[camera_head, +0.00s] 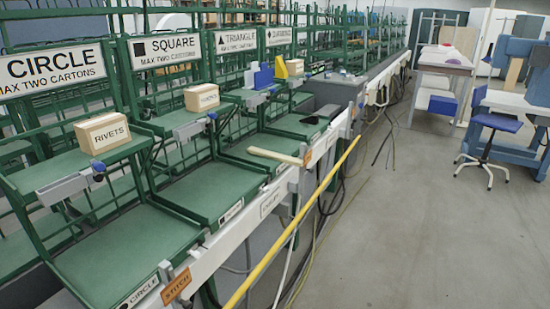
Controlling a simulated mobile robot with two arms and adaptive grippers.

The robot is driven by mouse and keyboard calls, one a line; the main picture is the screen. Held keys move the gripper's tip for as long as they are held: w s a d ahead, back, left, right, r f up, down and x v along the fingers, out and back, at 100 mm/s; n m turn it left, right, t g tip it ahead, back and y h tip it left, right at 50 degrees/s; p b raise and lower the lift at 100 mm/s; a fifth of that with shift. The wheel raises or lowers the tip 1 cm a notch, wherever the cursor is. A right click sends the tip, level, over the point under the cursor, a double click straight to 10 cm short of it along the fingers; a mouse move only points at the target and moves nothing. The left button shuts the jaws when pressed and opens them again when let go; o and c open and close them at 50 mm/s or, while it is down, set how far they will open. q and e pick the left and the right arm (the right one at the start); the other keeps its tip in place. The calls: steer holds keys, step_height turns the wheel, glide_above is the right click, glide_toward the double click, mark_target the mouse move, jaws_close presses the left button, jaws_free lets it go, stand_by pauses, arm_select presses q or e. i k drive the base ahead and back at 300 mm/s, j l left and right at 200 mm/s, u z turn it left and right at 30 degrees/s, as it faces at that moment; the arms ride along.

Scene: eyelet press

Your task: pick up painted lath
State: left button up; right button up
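A thin pale cream strip (275,156), the likeliest painted lath, lies near the front edge of a green shelf at the middle of the head view. Its right end looks yellowish and reaches the white front rail. A long, bright yellow bar (293,222) runs diagonally in front of the racks; I cannot tell whether it is fixed or loose. Neither of my grippers is in view, so nothing shows of their fingers or what they hold.
Green racks with shelves (130,245) line the left side, under CIRCLE, SQUARE and TRIANGLE signs. Cartons (103,133) (202,97) stand on upper shelves. Cables hang below the white rail (265,202). Grey floor (430,240) is clear at right, before a blue chair (492,125).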

mark_target(252, 150)
steer(key=i+l+u, duration=0.1)
steer(key=i+l, duration=0.2)
steer(key=i+l+u, duration=0.1)
steer(key=i+l, duration=0.2)
steer(key=l, duration=0.25)
steer(key=i+l+u, duration=0.15)
steer(key=i+l, duration=0.15)
steer(key=l, duration=0.1)
